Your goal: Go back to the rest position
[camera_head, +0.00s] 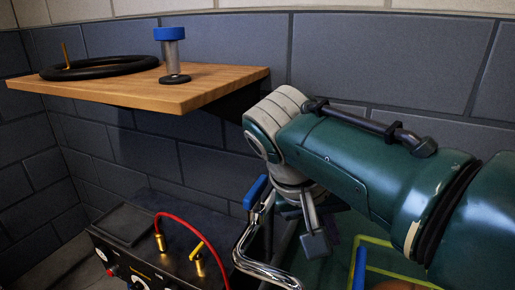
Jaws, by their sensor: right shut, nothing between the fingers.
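My right arm comes in from the right as a large green link. It bends down at a pale wrist joint. My right gripper (314,242) hangs below it, pointing down, shut with nothing between its fingers. It is near the chrome curved bar (262,262), and I cannot tell whether they touch. My left gripper is not in view.
Below stands a black box with a red hose (187,218) and brass fittings. A blue handle (256,192) stands beside the wrist. A yellow outline (388,243) lies lower right.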

